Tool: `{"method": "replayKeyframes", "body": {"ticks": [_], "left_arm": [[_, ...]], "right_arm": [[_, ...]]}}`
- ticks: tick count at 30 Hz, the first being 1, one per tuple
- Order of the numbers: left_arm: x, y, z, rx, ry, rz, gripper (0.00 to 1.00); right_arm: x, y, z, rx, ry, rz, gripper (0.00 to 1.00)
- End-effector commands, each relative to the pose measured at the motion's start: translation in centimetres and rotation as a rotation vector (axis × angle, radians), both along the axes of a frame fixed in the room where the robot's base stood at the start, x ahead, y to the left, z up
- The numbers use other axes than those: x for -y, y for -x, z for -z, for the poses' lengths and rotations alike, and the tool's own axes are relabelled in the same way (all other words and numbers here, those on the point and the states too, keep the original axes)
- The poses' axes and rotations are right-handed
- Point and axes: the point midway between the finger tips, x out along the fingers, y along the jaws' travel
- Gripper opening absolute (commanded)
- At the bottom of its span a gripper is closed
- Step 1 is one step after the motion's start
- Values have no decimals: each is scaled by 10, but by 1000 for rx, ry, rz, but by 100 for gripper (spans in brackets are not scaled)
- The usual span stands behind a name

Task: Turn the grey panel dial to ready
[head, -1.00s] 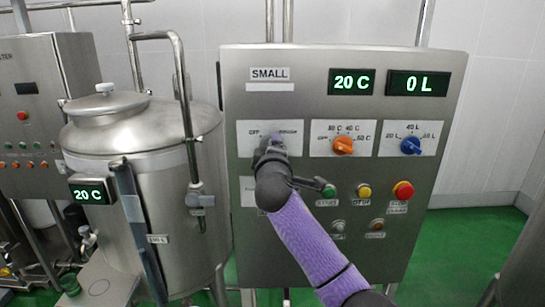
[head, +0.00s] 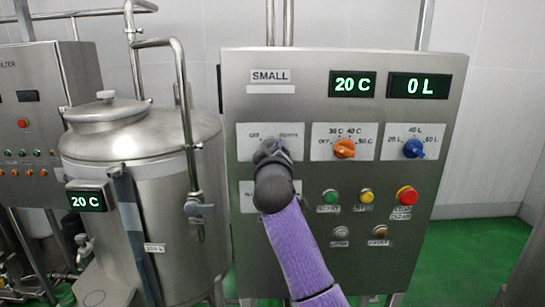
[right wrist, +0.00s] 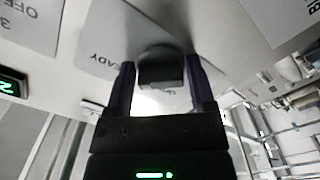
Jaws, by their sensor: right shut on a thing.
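The grey dial (right wrist: 161,68) sits on a white plate on the steel panel (head: 305,215). In the right wrist view it is between the two dark fingers of my right gripper (right wrist: 162,84), which are shut on it. The word READY shows on the plate to the left of the dial. In the head view my right gripper (head: 272,150) covers the dial, and the plate's labels show just above it, so the pointer's direction cannot be told. My left gripper is not in view.
To the right on the panel are an orange knob (head: 345,148) and a blue knob (head: 413,148). Below are green, yellow and red buttons (head: 406,195). Displays above read 20 C and 0 L. A steel tank (head: 150,195) stands at left.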

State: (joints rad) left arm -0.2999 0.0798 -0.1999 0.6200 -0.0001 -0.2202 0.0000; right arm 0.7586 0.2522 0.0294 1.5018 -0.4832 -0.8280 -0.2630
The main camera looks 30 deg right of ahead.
Motion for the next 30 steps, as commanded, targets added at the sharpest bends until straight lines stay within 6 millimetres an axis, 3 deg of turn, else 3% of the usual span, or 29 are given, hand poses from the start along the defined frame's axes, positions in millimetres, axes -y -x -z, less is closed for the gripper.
{"method": "replayKeyframes", "body": {"ticks": [12, 13, 16, 25, 30], "left_arm": [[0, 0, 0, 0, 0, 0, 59], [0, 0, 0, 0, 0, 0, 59], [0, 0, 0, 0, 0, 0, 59], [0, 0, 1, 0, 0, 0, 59], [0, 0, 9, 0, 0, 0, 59]], "right_arm": [[0, 0, 2, -1, -9, -1, 11], [0, 0, 2, -1, -9, -1, 76], [0, 0, 1, 0, -7, -1, 95], [-1, 1, 1, 3, -5, -1, 95], [-13, 20, 3, 3, -5, -1, 95]]}}
